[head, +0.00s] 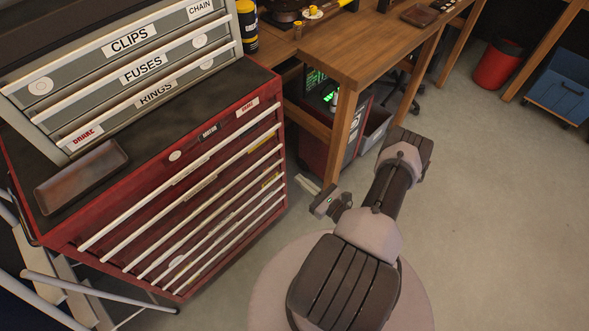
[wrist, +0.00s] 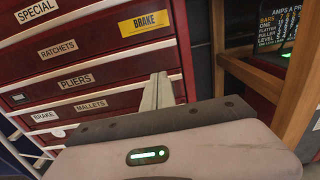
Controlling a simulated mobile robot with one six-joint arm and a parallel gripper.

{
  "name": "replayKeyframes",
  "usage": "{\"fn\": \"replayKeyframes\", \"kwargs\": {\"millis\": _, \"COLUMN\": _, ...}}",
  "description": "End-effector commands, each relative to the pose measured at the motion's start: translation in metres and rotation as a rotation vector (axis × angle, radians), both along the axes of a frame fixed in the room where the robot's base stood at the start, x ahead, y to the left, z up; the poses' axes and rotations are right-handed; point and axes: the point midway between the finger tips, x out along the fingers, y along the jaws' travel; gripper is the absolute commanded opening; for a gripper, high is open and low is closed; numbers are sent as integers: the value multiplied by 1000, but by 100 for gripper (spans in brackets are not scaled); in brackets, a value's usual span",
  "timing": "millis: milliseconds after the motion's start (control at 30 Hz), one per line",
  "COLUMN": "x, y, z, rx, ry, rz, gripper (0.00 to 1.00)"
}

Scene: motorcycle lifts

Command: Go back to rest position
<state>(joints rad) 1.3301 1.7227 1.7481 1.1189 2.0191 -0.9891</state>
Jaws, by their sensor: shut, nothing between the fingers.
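My gripper (head: 308,184) is shut and empty. In the head view it points up and left from my folded arm, in the open space to the right of the red tool cabinet (head: 215,165). It appears apart from the cabinet. In the wrist view the gripper's fingers (wrist: 157,92) stand together, with nothing between them, in front of the cabinet's labelled drawers (wrist: 90,80). Drawer labels there read SPECIAL, RATCHETS, PLIERS, MALLETS and BRAKE.
A wooden workbench (head: 375,55) stands behind, its leg (head: 342,135) close beyond my gripper. A brown tray (head: 82,177) lies on the cabinet top beside a grey drawer unit (head: 120,60). A red bin (head: 498,64) and a blue cart (head: 562,88) stand right. The floor (head: 490,220) at right is clear.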

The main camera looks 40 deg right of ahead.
Motion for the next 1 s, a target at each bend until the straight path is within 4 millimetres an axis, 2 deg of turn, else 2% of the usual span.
{"fn": "replayKeyframes", "kwargs": {"millis": 133, "x": 1, "y": 1, "z": 3, "rx": -7, "ry": -1, "rz": 16, "gripper": 0}}
{"fn": "replayKeyframes", "kwargs": {"millis": 167, "x": 5, "y": 1, "z": 10, "rx": -18, "ry": -3, "rz": 41, "gripper": 0}}
{"fn": "replayKeyframes", "kwargs": {"millis": 200, "x": 15, "y": 4, "z": 25, "rx": -41, "ry": -8, "rz": 99, "gripper": 0}}
{"fn": "replayKeyframes", "kwargs": {"millis": 267, "x": 37, "y": 16, "z": 63, "rx": -101, "ry": -15, "rz": 248, "gripper": 0}}
{"fn": "replayKeyframes", "kwargs": {"millis": 333, "x": 65, "y": 48, "z": 122, "rx": -204, "ry": -14, "rz": 492, "gripper": 0}}
{"fn": "replayKeyframes", "kwargs": {"millis": 367, "x": 73, "y": 67, "z": 148, "rx": -256, "ry": -9, "rz": 606, "gripper": 0}}
{"fn": "replayKeyframes", "kwargs": {"millis": 400, "x": 80, "y": 94, "z": 180, "rx": -332, "ry": 4, "rz": 752, "gripper": 0}}
{"fn": "replayKeyframes", "kwargs": {"millis": 467, "x": 81, "y": 136, "z": 223, "rx": -455, "ry": 29, "rz": 956, "gripper": 0}}
{"fn": "replayKeyframes", "kwargs": {"millis": 500, "x": 76, "y": 163, "z": 248, "rx": -548, "ry": 50, "rz": 1083, "gripper": 0}}
{"fn": "replayKeyframes", "kwargs": {"millis": 600, "x": 50, "y": 221, "z": 301, "rx": -818, "ry": 105, "rz": 1352, "gripper": 0}}
{"fn": "replayKeyframes", "kwargs": {"millis": 700, "x": 12, "y": 263, "z": 340, "rx": -1141, "ry": 153, "rz": 1540, "gripper": 0}}
{"fn": "replayKeyframes", "kwargs": {"millis": 800, "x": -26, "y": 286, "z": 370, "rx": -1509, "ry": 178, "rz": 1624, "gripper": 0}}
{"fn": "replayKeyframes", "kwargs": {"millis": 900, "x": -54, "y": 294, "z": 394, "rx": -1858, "ry": 165, "rz": 1596, "gripper": 0}}
{"fn": "replayKeyframes", "kwargs": {"millis": 1000, "x": -70, "y": 296, "z": 412, "rx": -2117, "ry": 127, "rz": 1504, "gripper": 0}}
